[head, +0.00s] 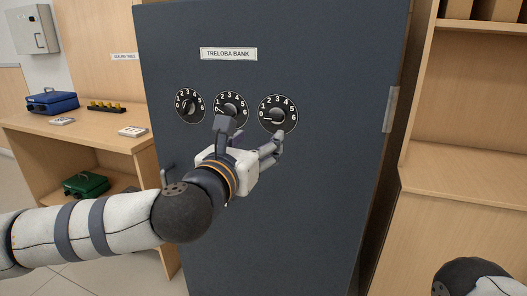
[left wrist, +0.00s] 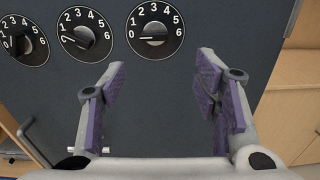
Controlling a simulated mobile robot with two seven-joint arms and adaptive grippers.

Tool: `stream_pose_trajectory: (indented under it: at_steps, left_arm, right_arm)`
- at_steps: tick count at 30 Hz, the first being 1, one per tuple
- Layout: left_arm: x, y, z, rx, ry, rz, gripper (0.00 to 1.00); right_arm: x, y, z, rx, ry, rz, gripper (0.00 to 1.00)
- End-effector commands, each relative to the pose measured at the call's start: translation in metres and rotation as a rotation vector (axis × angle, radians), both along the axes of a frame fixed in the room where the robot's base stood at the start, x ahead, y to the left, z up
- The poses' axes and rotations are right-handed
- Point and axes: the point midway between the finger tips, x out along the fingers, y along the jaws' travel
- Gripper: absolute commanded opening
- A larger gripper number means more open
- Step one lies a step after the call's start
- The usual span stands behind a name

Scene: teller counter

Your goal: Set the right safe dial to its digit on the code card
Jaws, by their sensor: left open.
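The right safe dial (head: 278,114) is a round black dial with white digits on the dark safe door. Its pointer is towards 0, at the left; it also shows in the left wrist view (left wrist: 154,31). My left gripper (head: 250,138) is open and empty just below the middle and right dials. In the left wrist view its two fingers (left wrist: 160,95) are wide apart, below the right dial, with no dial between them. Two small white cards (head: 132,131) (head: 62,121) lie on the counter; their print is too small to read. My right gripper is out of view.
The middle dial (head: 231,109) and left dial (head: 190,106) sit beside the right one, under a TRELOBA BANK label (head: 229,54). A door handle (head: 167,175) is lower left. The counter (head: 95,138) holds a blue box (head: 52,102). Wooden shelving (head: 470,160) stands right.

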Motion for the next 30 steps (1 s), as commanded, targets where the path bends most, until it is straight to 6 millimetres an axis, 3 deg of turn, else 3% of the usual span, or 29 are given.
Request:
stream_pose_trajectory:
  at_steps: [5,12,16,21,29,30]
  left_arm:
    - [0.021,0.002,0.010,-0.035,-0.006,0.021,0.57]
    - [0.079,-0.019,0.010,-0.032,-0.005,0.016,0.57]
    - [0.102,-0.027,0.009,-0.032,-0.005,0.016,0.57]
    - [0.116,-0.031,0.009,-0.031,-0.006,0.014,0.57]
    - [0.118,-0.032,0.009,-0.030,-0.006,0.014,0.57]
    - [0.118,-0.032,0.009,-0.030,-0.006,0.014,0.52]
  right_arm:
    - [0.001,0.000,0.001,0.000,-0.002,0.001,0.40]
    - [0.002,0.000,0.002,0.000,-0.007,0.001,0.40]
    - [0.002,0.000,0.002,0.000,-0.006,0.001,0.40]
    - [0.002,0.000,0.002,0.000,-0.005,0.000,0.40]
    - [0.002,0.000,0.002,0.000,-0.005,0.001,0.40]
    - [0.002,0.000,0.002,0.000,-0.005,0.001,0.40]
